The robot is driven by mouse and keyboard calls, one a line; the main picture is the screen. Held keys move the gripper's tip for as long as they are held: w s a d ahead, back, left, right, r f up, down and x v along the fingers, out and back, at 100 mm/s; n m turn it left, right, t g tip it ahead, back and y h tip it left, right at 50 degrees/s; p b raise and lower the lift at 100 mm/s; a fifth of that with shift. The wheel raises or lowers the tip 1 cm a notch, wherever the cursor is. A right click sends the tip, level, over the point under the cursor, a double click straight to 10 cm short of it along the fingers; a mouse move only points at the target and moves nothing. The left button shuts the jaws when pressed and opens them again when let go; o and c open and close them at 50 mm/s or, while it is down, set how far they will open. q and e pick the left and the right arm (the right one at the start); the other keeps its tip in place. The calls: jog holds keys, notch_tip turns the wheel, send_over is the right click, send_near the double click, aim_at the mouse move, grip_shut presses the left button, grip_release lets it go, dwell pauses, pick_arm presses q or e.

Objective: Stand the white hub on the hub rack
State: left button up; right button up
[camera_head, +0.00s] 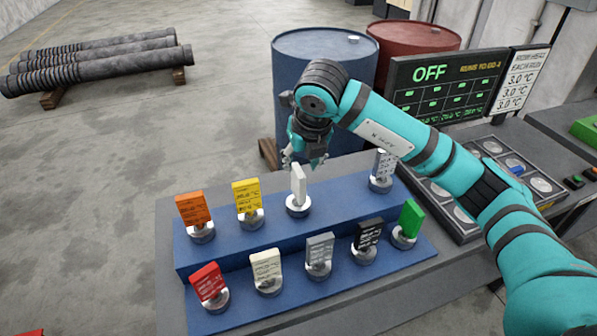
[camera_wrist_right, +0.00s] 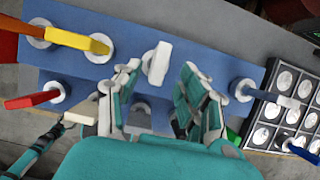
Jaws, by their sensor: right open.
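The white hub (camera_head: 298,185) stands upright on a round metal seat in the back row of the blue hub rack (camera_head: 342,202), between the yellow hub and a light grey one. In the right wrist view the white hub (camera_wrist_right: 158,62) shows in the gap between my fingers, just beyond their tips. My right gripper (camera_head: 304,155) is just above and behind the white hub, pointing down. In the wrist view its fingers (camera_wrist_right: 162,85) are spread, with nothing held. I cannot tell whether a finger touches the hub. My left gripper is not in view.
Orange (camera_head: 194,208), yellow (camera_head: 247,196) and light grey (camera_head: 384,164) hubs share the back row. Red, cream, grey, black and green hubs stand in front. A blue barrel (camera_head: 297,60) is behind the rack. A tray of round discs (camera_head: 489,147) and an OFF panel (camera_head: 446,84) are right.

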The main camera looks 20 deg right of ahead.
jog(key=b+v, duration=0.1)
jog(key=v, duration=0.5)
jog(key=shift+r, duration=0.3)
jog(key=shift+s+f, duration=0.1)
jog(key=shift+s, duration=0.05)
